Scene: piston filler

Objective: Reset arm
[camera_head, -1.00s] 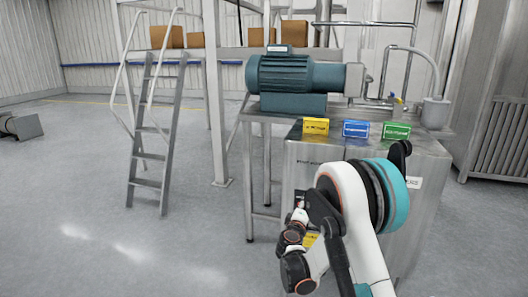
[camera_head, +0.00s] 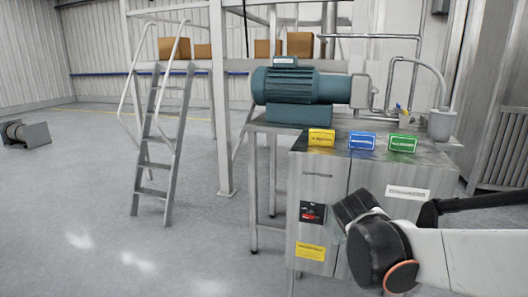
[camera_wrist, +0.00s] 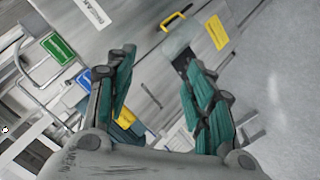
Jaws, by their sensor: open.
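My gripper (camera_wrist: 161,58) shows in the wrist view with its two teal-padded fingers spread apart and nothing between them. In the head view my arm comes in from the right edge, low in front of the steel cabinet (camera_head: 322,185). Its dark end is near the cabinet's front, to the right of a black and red switch panel (camera_head: 312,212). The fingers are hard to make out there, and whether they touch the cabinet cannot be told.
Yellow (camera_head: 321,138), blue (camera_head: 362,141) and green (camera_head: 403,144) signs stand on the cabinet top. A teal motor (camera_head: 287,85) sits behind them. A step ladder (camera_head: 155,165) stands to the left. Open floor (camera_head: 70,200) lies at the far left.

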